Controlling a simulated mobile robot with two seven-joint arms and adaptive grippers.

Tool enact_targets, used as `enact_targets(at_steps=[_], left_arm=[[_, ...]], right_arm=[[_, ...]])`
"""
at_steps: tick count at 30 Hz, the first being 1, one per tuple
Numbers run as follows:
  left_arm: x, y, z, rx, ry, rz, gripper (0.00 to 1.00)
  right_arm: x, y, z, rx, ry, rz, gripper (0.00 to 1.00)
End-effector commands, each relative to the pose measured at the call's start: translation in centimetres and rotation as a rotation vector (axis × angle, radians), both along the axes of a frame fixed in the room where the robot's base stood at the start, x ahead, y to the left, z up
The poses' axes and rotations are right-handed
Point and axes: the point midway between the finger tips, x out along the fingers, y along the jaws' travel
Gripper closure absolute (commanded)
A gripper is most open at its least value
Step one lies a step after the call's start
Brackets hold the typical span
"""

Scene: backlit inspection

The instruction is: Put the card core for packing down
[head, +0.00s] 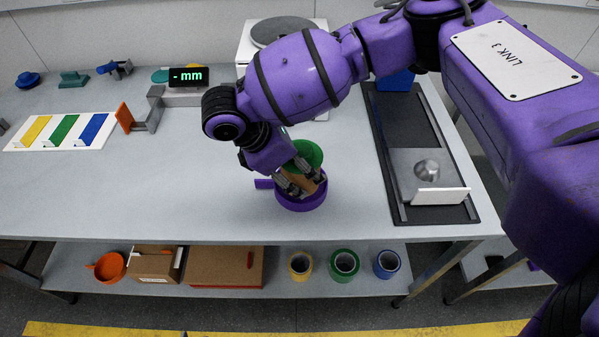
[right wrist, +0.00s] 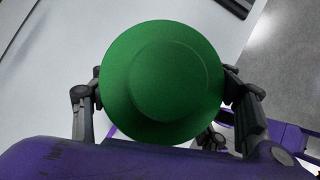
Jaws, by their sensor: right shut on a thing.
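The card core (head: 303,184) is a brown piece with a wide green round end (head: 307,154) on its upper side. In the head view it is tilted, with its lower part over or inside a round purple pan (head: 301,204); I cannot tell whether it touches the pan. My right gripper (head: 300,187) is shut on it. In the right wrist view the green end (right wrist: 162,82) fills the middle, between the two fingers (right wrist: 165,110), and hides the brown part. My left gripper is not in view.
A dark tray with a metal fixture (head: 428,168) is at the right. A gauge with a display (head: 187,77) and a white board of coloured strips (head: 62,132) stand left. The table's left front is clear. The lower shelf holds boxes (head: 225,266) and tape rolls (head: 344,264).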

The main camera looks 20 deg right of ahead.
Motion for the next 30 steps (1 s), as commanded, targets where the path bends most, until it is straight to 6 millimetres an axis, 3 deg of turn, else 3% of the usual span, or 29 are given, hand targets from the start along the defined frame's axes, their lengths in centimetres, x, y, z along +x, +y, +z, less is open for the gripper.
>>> enact_targets(at_steps=[8,15,26,27,30], left_arm=[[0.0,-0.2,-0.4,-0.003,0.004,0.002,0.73],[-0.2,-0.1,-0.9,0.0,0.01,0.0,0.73],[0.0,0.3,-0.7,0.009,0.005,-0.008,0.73],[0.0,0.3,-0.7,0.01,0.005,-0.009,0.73],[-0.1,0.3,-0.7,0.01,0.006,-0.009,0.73]], right_arm=[[1.5,-0.5,-1.7,-0.001,-0.002,-0.001,0.6],[1.8,-0.6,-5.0,0.0,-0.002,0.0,0.6],[1.8,-0.6,-5.3,0.0,-0.004,-0.001,0.6],[1.7,-0.6,-5.4,0.0,-0.003,-0.001,0.3],[1.8,-0.6,-5.3,0.0,-0.003,-0.001,0.23]])
